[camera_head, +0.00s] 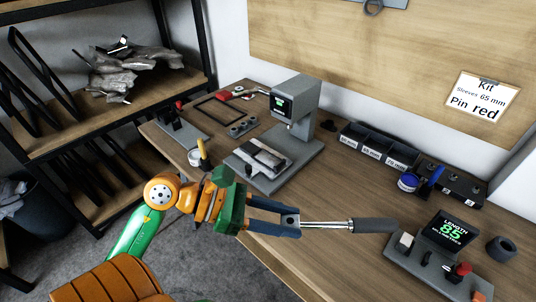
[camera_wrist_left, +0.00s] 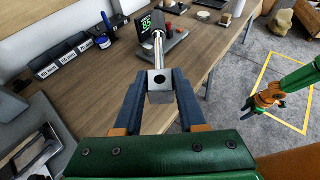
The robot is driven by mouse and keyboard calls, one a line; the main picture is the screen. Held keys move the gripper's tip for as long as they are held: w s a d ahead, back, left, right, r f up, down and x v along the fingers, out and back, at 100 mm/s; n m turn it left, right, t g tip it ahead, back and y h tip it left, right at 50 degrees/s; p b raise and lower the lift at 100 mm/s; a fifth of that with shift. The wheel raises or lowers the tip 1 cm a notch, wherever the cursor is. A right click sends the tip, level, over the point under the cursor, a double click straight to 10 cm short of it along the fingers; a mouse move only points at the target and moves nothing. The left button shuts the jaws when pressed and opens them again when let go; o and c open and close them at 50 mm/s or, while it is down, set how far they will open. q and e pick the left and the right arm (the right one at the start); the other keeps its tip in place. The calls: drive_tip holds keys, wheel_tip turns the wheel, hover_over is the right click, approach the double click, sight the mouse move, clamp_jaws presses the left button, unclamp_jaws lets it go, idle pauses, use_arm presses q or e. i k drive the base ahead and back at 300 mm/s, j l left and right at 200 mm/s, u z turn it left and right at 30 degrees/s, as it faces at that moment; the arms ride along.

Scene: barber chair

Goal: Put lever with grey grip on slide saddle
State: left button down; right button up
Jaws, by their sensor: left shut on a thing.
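The lever has a dark grey grip (camera_head: 376,225), a shiny metal rod (camera_head: 325,224) and a square block end. My left gripper (camera_head: 272,217) is shut on the block end. The lever points right, its grip over the table's front side. In the left wrist view the block (camera_wrist_left: 160,82) sits between the two blue-grey fingers, with a round hole facing the camera. The silver block on the grey press base (camera_head: 262,157) may be the slide saddle; I cannot tell for sure. My right gripper (camera_wrist_left: 262,100) shows small in the left wrist view, its jaws unclear.
The grey press (camera_head: 300,105) stands behind my left gripper. A length display (camera_head: 447,235) reading 85 stands right, near the grip. Labelled bins (camera_head: 375,150) line the back edge. A red-handled tool (camera_head: 235,92) lies at the far left. Wood is bare between press and display.

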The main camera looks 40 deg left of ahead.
sight(268, 159)
drive_tip(key=j+z, duration=0.15)
drive_tip(key=j, duration=0.3)
drive_tip(key=j+z, duration=0.2)
drive_tip(key=j, duration=0.3)
drive_tip(key=j+z, duration=0.15)
drive_tip(key=j, duration=0.3)
drive_tip(key=k+j+z, duration=0.15)
drive_tip(key=j, duration=0.35)
drive_tip(key=j+z, duration=0.2)
drive_tip(key=j, duration=0.25)
drive_tip(key=k+j+z, duration=0.15)
drive_tip(key=j, duration=0.3)
drive_tip(key=k+j+z, duration=0.15)
drive_tip(key=j, duration=0.3)
drive_tip(key=k+j+z, duration=0.2)
drive_tip(key=j, duration=0.2)
drive_tip(key=i, duration=0.05)
